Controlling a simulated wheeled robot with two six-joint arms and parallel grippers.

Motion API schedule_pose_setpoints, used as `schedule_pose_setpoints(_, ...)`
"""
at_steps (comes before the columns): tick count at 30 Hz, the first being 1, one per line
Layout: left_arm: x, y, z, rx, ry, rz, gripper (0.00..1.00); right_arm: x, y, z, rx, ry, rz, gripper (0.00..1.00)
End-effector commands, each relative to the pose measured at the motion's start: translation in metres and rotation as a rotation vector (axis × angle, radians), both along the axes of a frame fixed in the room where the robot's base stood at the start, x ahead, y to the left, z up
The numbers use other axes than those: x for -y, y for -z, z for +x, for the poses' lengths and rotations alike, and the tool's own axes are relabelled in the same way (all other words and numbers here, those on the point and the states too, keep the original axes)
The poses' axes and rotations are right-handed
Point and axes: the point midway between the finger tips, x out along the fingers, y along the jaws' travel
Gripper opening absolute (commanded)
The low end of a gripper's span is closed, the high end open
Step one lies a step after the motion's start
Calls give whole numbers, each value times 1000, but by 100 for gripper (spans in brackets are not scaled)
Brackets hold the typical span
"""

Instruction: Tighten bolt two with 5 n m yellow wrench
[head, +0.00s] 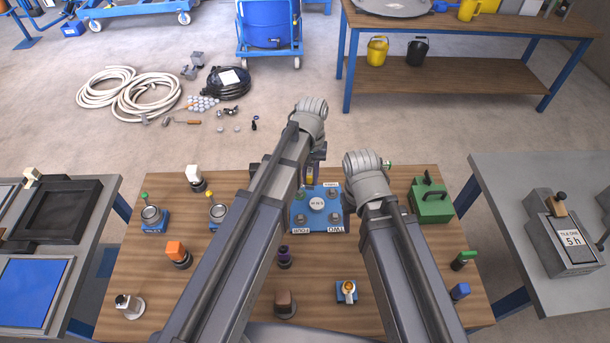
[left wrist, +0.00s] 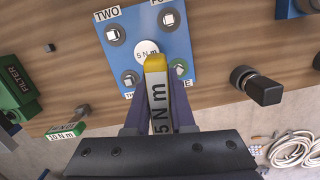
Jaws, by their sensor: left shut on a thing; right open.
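My left gripper (left wrist: 155,118) is shut on the 5 N m wrench (left wrist: 159,95), which has a yellow tip and a grey labelled body. In the head view the yellow wrench end (head: 309,181) shows just beyond the blue bolt plate (head: 318,198). In the left wrist view the wrench tip overlaps the plate's round 5 N m disc; contact cannot be told. Bolt two (left wrist: 115,35) stands beside the TWO label, apart from the wrench; it also shows in the head view (head: 334,218). My right gripper (head: 368,165) is open; its fingers are largely hidden by its wrist.
A green 10 N m wrench (left wrist: 66,130) lies left of the plate in the left wrist view. A green box (head: 432,203) stands at the table's right. Several coloured-handled tools, including an orange one (head: 176,252), stand on the wooden table (head: 225,300).

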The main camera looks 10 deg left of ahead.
Motion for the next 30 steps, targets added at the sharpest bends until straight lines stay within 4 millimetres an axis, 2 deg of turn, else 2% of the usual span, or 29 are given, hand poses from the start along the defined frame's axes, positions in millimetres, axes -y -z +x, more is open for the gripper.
schedule_pose_setpoints(21,70,-15,-41,0,-1320,0,0,0,-15,0,0,0,0,57)
schedule_pose_setpoints(30,86,-18,-49,0,-1648,0,0,0,-18,0,0,0,0,57)
